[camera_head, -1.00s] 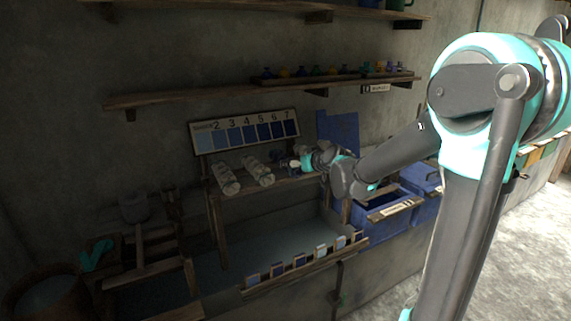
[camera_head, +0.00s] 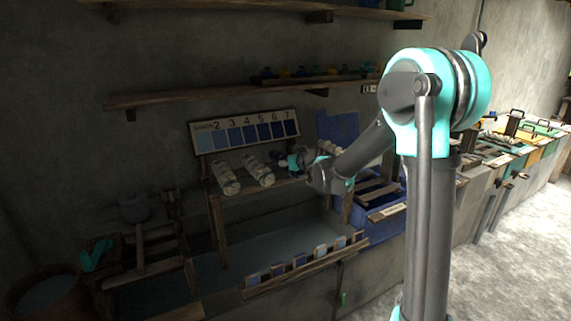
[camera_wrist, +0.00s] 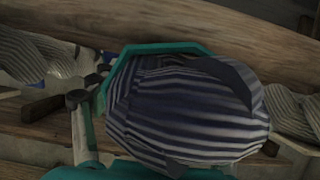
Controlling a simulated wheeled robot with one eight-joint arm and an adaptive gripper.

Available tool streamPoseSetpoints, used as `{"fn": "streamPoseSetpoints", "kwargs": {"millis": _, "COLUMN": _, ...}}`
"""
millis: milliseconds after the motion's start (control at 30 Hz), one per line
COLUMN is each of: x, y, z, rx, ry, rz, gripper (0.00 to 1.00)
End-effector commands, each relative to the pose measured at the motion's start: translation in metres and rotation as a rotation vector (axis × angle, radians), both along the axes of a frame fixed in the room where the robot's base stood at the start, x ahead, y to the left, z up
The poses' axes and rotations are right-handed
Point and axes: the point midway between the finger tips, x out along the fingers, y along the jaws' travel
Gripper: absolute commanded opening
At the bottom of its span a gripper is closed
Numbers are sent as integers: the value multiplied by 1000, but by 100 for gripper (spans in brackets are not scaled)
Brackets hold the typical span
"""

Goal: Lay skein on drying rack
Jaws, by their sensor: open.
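Two pale skeins lie side by side on the wooden drying rack (camera_head: 213,215): the left skein (camera_head: 224,178) and the right skein (camera_head: 258,170). My gripper (camera_head: 283,159) is just right of them, low at the rack's top; it is small and dark in the head view. In the wrist view a blue-and-white striped bundle (camera_wrist: 190,105), seemingly a skein, fills the middle, in front of the teal gripper parts. The jaws are open around or beside it; contact cannot be told. Pale skeins show at left (camera_wrist: 25,55) and right (camera_wrist: 292,112) there.
A numbered blue shade board (camera_head: 246,133) stands behind the rack, with a blue panel (camera_head: 338,128) to its right. A shelf with small bottles (camera_head: 230,91) runs above. A basin lies below, fronted by a rail of colour samples (camera_head: 300,262). Blue bins stand right.

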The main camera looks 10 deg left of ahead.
Motion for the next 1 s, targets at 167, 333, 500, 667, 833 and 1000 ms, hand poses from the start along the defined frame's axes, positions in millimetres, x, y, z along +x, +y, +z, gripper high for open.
{"fn": "streamPoseSetpoints", "kwargs": {"millis": 167, "x": 0, "y": 0, "z": 0, "rx": 0, "ry": 0, "rz": 0, "gripper": 70}}
{"fn": "streamPoseSetpoints", "kwargs": {"millis": 333, "x": 0, "y": 0, "z": 0, "rx": 0, "ry": 0, "rz": 0, "gripper": 49}}
{"fn": "streamPoseSetpoints", "kwargs": {"millis": 500, "x": 0, "y": 0, "z": 0, "rx": 0, "ry": 0, "rz": 0, "gripper": 28}}
{"fn": "streamPoseSetpoints", "kwargs": {"millis": 667, "x": 0, "y": 0, "z": 0, "rx": 0, "ry": 0, "rz": 0, "gripper": 11}}
{"fn": "streamPoseSetpoints", "kwargs": {"millis": 833, "x": 0, "y": 0, "z": 1, "rx": 0, "ry": 0, "rz": 0, "gripper": 11}}
{"fn": "streamPoseSetpoints", "kwargs": {"millis": 1000, "x": 0, "y": 0, "z": 8, "rx": 0, "ry": 0, "rz": 0, "gripper": 11}}
